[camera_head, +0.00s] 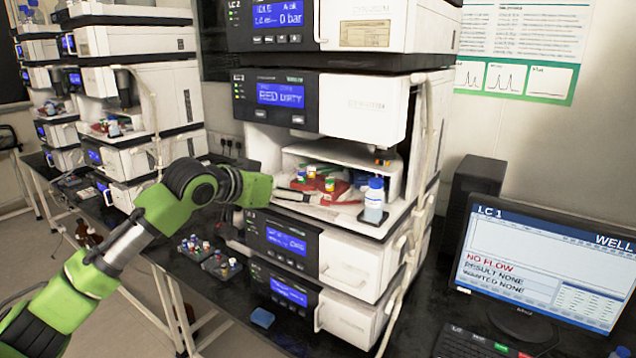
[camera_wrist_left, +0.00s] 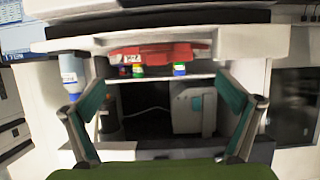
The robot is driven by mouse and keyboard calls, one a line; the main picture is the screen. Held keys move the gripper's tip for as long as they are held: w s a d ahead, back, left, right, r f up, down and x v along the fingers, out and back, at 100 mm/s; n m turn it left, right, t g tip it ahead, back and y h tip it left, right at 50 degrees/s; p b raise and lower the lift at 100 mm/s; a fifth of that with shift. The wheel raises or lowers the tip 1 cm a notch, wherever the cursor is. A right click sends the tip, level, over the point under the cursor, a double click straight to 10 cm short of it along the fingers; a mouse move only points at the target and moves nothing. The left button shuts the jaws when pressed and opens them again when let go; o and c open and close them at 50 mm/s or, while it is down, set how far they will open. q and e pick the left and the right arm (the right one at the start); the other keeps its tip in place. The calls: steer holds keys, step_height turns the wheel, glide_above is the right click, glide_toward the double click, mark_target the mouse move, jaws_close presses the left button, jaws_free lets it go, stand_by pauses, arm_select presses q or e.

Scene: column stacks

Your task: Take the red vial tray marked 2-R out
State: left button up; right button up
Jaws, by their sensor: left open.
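The red vial tray (camera_head: 338,187) sits inside the open bay of the middle instrument in the right stack, with several colour-capped vials in it. In the left wrist view, which looks upside down, the red tray (camera_wrist_left: 172,50) shows with a small white label at one end; its marking is too small to read surely. My left gripper (camera_wrist_left: 160,88) is open and empty, its two teal fingers spread apart, with the tray beyond them. In the head view the green hand is at the left edge of the bay, apart from the tray.
A blue-capped bottle (camera_head: 374,200) stands at the bay's front right corner. Two dark vial racks (camera_head: 222,268) and a blue block (camera_head: 262,317) lie on the black bench. A monitor (camera_head: 545,262) stands at right. Tubing runs down the stack's right side.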

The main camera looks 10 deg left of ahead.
mark_target(307, 188)
arm_select(q)
steer(key=x, duration=0.2)
steer(key=p+x, duration=0.1)
steer(key=shift+w+d+r, duration=0.2)
steer(key=shift+d, duration=0.2)
steer(key=p+x, duration=0.1)
steer(key=x, duration=0.2)
steer(key=shift+w+f+p, duration=0.15)
steer(key=shift+w+p, duration=0.05)
steer(key=shift+p, duration=0.1)
steer(key=shift+w+d+f, duration=0.15)
steer(key=shift+w+f, duration=0.1)
steer(key=shift+w, duration=0.1)
steer(key=shift+s, duration=0.1)
steer(key=c, duration=1)
steer(key=shift+r, duration=0.1)
arm_select(e)
steer(key=shift+w+d+r, duration=0.5)
steer(key=shift+d+r, duration=0.1)
steer(key=shift+r, duration=0.15)
steer(key=shift+w+d+r, duration=0.45)
steer(key=shift+d+r, duration=0.1)
steer(key=shift+r, duration=0.15)
